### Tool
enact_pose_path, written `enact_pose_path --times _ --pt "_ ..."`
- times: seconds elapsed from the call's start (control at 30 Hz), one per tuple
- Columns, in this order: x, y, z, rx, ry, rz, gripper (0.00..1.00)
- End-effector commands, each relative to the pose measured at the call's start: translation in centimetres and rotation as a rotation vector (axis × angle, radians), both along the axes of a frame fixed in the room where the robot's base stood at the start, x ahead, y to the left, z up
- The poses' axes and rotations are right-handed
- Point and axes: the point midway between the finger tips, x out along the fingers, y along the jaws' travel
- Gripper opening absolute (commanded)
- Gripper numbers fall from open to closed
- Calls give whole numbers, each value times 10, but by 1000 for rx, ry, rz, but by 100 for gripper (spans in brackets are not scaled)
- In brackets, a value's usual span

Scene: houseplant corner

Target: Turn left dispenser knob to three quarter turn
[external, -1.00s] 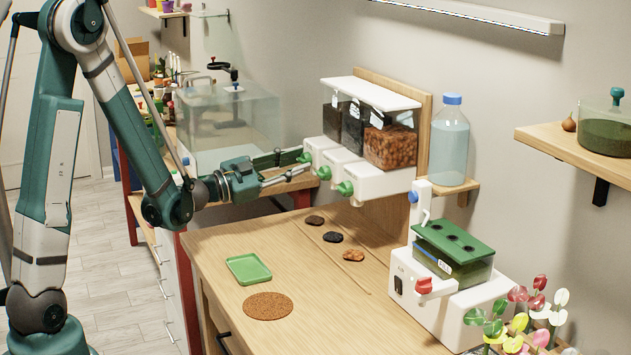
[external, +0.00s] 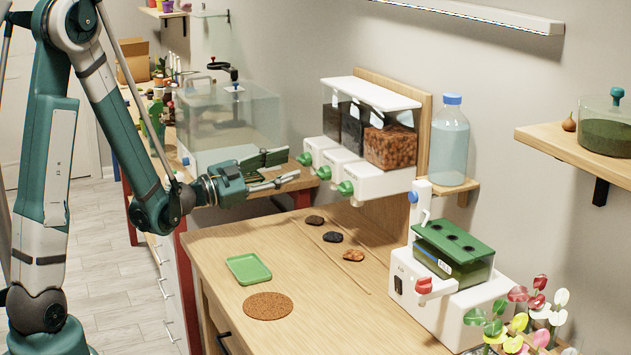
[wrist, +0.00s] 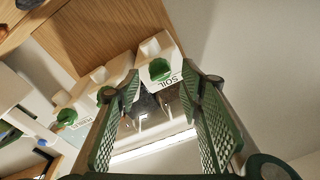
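The dispenser with three white outlets hangs on a wooden back board. Its left knob (external: 305,158) is green; in the wrist view the green knob (wrist: 158,70) sits on a white block marked "SOIL", just past the fingertips. My gripper (external: 292,164) is open and empty, a little left of the left knob in the external view. In the wrist view its two green fingers (wrist: 162,84) stand apart with nothing between them but the view of the dispenser. The knob's exact turn angle is hard to read. The middle knob (external: 324,172) and right knob (external: 345,188) are also green.
Below lies a wooden table (external: 330,315) with a green tray (external: 248,269), a round cork mat (external: 268,306) and three small samples. A white machine (external: 450,290) stands at right. A glass tank (external: 228,118) is behind the gripper. A bottle (external: 449,145) stands right of the dispenser.

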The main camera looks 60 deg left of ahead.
Motion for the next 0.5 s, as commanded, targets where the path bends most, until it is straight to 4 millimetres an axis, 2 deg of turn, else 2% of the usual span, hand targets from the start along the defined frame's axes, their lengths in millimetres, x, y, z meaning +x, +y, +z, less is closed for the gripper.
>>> enact_pose_path --times 0.3,0.5 --pt "-51 0 -7 2 0 2 38" --pt "-73 0 -10 1 0 1 38"
